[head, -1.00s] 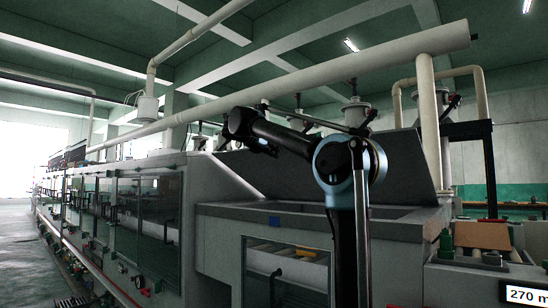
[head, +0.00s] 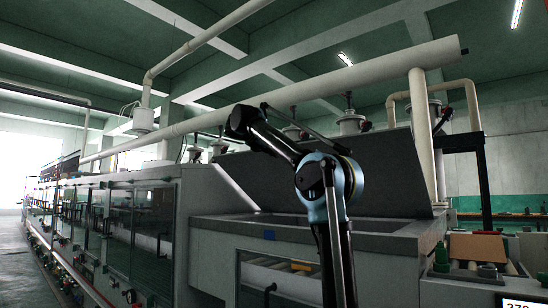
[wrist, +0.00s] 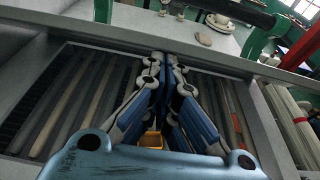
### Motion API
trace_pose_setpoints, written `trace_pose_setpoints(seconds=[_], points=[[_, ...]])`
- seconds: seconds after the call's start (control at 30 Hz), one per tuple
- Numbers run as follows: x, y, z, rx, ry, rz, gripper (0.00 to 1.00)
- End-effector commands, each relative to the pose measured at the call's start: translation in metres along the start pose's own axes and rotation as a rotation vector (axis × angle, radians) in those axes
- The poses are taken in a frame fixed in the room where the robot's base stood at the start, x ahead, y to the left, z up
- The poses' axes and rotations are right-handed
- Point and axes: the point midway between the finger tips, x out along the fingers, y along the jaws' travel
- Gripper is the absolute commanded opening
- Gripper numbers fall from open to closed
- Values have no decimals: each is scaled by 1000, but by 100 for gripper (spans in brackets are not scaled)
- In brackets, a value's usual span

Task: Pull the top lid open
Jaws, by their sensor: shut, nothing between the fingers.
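The top lid (head: 385,175) is a wide dark panel standing raised and tilted over the grey machine's top opening in the head view. My arm crosses in front of part of it. My gripper (wrist: 168,62) shows in the wrist view with its blue and grey fingers together and empty. It is above the open bay (wrist: 75,95), which has rows of long bars or rollers. No lid surface is clearly visible between or against the fingers. In the head view I cannot make out the fingertips.
The grey machine body (head: 208,245) with glass doors runs away to the left. A thick white pipe (head: 390,66) passes overhead. At the right is a side bench with a brown box (head: 477,246) and bottles. Open floor (head: 15,255) lies at far left.

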Motion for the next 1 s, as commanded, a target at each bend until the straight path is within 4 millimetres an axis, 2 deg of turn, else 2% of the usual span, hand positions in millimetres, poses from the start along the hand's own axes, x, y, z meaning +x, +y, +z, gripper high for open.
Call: trace_pose_setpoints(seconds=[0.17,0.43,1.0], points=[[-1,0,-6,0,0,0,0],[-7,2,-37,1,1,-3,0],[-89,0,-26,2,1,-7,0]])
